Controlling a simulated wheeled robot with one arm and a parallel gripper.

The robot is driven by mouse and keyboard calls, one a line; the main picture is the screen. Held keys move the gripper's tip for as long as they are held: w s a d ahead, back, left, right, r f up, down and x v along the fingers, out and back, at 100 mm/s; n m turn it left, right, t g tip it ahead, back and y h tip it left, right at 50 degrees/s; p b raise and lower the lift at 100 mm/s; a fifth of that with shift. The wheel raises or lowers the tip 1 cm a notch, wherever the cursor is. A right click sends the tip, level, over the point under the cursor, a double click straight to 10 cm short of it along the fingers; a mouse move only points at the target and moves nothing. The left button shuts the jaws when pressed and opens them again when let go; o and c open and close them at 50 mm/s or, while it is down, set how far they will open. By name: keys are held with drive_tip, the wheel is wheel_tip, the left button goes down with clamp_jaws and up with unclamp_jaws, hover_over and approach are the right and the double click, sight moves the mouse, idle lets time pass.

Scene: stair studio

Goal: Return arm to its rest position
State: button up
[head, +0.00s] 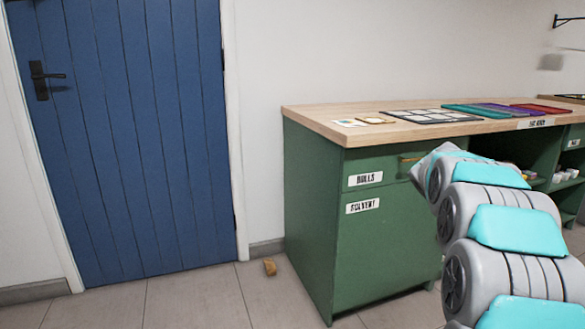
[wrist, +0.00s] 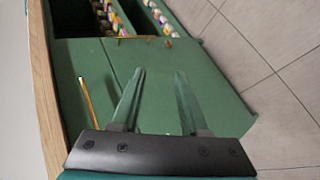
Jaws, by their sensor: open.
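My arm (head: 500,225) reaches from the lower right corner of the head view toward the green cabinet (head: 390,240). My gripper is hidden behind the arm links there. In the wrist view my gripper (wrist: 160,72) shows two fingers spread apart with nothing between them. The fingers are in front of the cabinet's green front (wrist: 105,70). I cannot tell how far they are from it. A brass handle (wrist: 88,103) lies left of the fingers, apart from them.
The wooden worktop (head: 310,112) carries flat tiles, a white grid sheet (head: 425,116) and coloured trays (head: 480,110). Open shelves (head: 565,178) hold small items at right. Floor left of the cabinet is otherwise clear.

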drive_tip(key=s+a+f+m+g+y+p, duration=0.1)
drive_tip(key=s+a, duration=0.8)
drive_tip(key=s, duration=0.9)
drive_tip(key=s+a+f+m+g+y+p, duration=0.1)
drive_tip(key=s+a+f+m+g+y, duration=0.2)
drive_tip(key=s+a, duration=0.6)
drive_tip(key=s+a+f+m+g+y+p, duration=0.1)
drive_tip(key=s+a+f+m+g+y, duration=0.2)
drive_tip(key=s+a, duration=0.7)
drive_tip(key=s+f+m+g, duration=0.2)
drive_tip(key=s+m, duration=0.1)
drive_tip(key=s, duration=1.4)
drive_tip(key=shift+g+p, duration=0.35)
drive_tip(key=shift+g, duration=0.05)
drive_tip(key=shift+w+d, duration=0.1)
